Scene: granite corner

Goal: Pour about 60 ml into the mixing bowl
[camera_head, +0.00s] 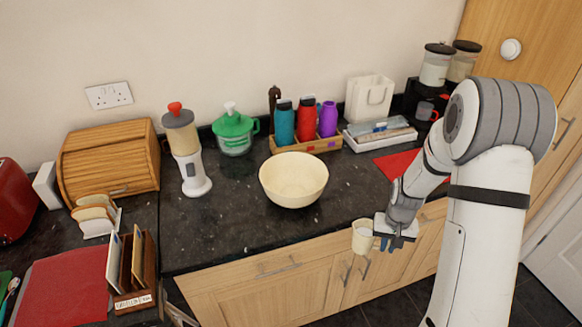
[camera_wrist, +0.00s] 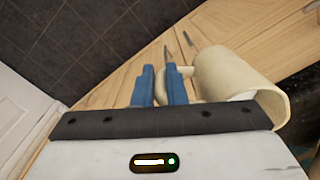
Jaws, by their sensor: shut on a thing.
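The cream mixing bowl (camera_head: 293,192) stands upright on the dark counter near its front edge; its visible inside looks empty. My gripper (camera_head: 380,243) is at the right, in front of the counter and lower than the bowl. It is shut on the handle of a cream cup (camera_head: 362,238), which hangs beside the jaws, apart from the bowl. In the wrist view the blue fingers (camera_wrist: 162,84) sit around the handle, with the cup (camera_wrist: 232,75) to their right. Something pale shows inside its rim, but I cannot tell the level of any contents.
A toast rack (camera_head: 97,215) and wooden file holder (camera_head: 135,268) are at left. Counter around the bowl is clear.

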